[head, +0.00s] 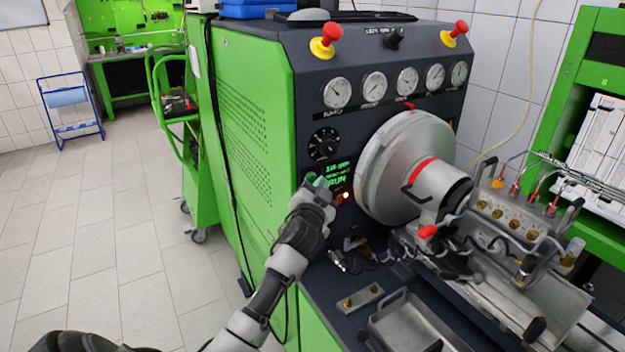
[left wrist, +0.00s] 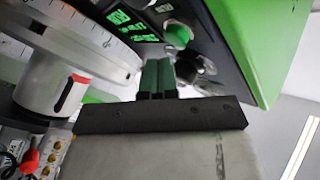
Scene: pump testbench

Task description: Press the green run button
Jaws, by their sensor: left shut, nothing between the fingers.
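The green run button (left wrist: 178,36) shows in the left wrist view, a round green cap on the dark panel beside a small display with green text. In the head view it is mostly hidden by my left gripper (head: 318,184), and I cannot separate it clearly from the fingertips. My left gripper is shut and empty, its fingers pointing at the panel. In the left wrist view the fingertips (left wrist: 157,63) are close to the button, just below and left of it. I cannot tell whether they touch it. My right gripper is not in view.
The green text display (head: 337,178) and a lit orange lamp (head: 347,195) are near the fingertips. A large grey drum (head: 393,170) stands right of the panel. A dial (head: 324,145) and several gauges are above. A metal tray (head: 408,325) lies on the bench below.

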